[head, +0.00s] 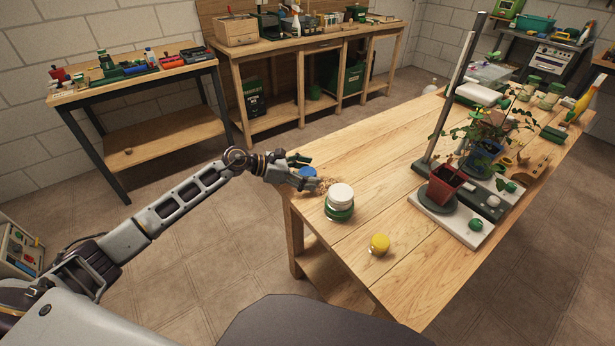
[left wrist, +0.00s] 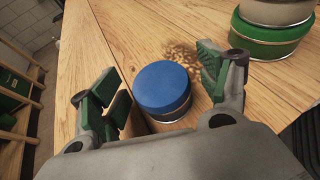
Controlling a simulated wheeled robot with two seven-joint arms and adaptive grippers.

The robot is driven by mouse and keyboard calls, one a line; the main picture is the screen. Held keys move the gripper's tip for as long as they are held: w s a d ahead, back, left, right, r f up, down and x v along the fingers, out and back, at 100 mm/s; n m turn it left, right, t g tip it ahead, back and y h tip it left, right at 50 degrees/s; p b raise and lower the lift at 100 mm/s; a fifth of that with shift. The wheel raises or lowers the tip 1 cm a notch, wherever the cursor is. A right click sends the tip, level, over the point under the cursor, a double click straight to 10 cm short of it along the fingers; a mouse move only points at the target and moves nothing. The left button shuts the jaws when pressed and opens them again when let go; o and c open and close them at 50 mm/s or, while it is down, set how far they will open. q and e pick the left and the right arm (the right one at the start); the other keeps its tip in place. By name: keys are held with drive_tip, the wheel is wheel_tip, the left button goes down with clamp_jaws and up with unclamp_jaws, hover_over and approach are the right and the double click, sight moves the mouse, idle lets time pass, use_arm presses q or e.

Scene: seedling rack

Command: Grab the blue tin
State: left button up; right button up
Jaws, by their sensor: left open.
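The blue tin (left wrist: 162,88) is a short round tin with a blue lid and a metallic lower side. It stands upright on the wooden table (head: 370,160) near its left corner. In the head view the blue tin (head: 308,171) is partly hidden by my gripper. My left gripper (head: 305,172) is open, with its green-padded fingers on either side of the tin. In the left wrist view the left gripper (left wrist: 158,92) shows gaps between the pads and the tin. My right gripper is not in view.
A green tin with a white one on top (head: 340,198) stands just right of the blue tin. A yellow-topped jar (head: 379,244) is nearer. Brown crumbs (head: 327,184) lie beside the blue tin. A red plant pot (head: 446,183) stands farther right. The table's middle is clear.

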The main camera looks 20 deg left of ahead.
sight(308, 172)
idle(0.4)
use_arm(q)
drive_tip(key=c, duration=1.1)
drive_tip(key=shift+r, duration=0.1)
drive_tip(key=shift+c, duration=0.2)
drive_tip(key=shift+r, duration=0.45)
wheel_tip(308, 172, up, 17)
drive_tip(key=p, duration=0.1)
drive_tip(key=shift+p, duration=0.35)
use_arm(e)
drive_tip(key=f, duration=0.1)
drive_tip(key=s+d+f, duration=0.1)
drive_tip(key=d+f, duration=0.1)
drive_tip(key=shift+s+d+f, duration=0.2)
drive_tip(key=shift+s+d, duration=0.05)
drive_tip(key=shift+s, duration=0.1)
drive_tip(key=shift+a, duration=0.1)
